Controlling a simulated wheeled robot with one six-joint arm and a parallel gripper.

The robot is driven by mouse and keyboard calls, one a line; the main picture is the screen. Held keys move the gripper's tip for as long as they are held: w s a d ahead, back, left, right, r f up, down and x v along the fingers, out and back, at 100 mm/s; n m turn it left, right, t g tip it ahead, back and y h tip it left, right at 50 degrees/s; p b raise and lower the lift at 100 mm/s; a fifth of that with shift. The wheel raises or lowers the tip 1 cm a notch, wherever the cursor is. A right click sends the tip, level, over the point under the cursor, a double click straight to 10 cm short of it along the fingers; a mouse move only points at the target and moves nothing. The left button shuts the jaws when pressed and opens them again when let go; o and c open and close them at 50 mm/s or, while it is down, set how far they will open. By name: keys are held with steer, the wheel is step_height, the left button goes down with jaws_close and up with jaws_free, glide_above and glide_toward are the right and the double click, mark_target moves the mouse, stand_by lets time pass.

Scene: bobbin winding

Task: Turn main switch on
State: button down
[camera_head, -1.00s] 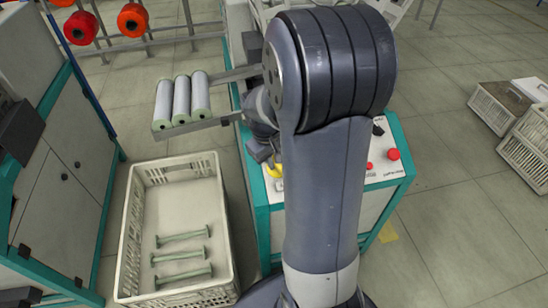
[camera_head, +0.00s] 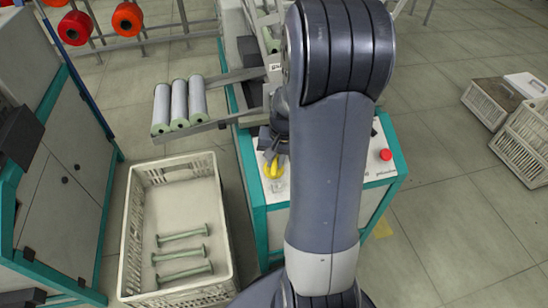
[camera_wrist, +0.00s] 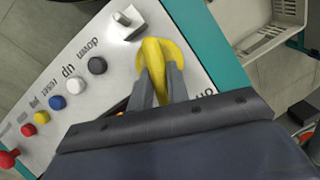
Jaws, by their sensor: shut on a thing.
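The yellow main switch (camera_wrist: 155,58) is a rotary knob on the white control panel (camera_wrist: 108,75) of the teal-framed machine. My gripper (camera_wrist: 158,85) is shut on its raised grip in the wrist view. In the head view the switch (camera_head: 273,168) shows just below my gripper (camera_head: 272,152), at the panel's left end, while my arm covers the panel's middle. Lettering beside the switch is partly hidden by my fingers, and the knob's exact angle is hard to tell.
A white crate (camera_head: 128,235) with green bobbins stands left of the machine. A rack of grey bobbins (camera_head: 180,105) juts out above the crate.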

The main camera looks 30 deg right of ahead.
steer(key=shift+s+d+m+y, duration=0.15)
steer(key=shift+m+y, duration=0.15)
steer(key=shift+m, duration=0.6)
steer(key=shift+t, duration=0.3)
steer(key=c, duration=1.4)
jaws_free()
steer(key=shift+o, duration=0.2)
steer(key=p+v, duration=0.2)
steer(key=v, duration=0.8)
steer(key=shift+r+p, duration=0.3)
steer(key=shift+r, duration=0.05)
steer(key=shift+f, duration=0.1)
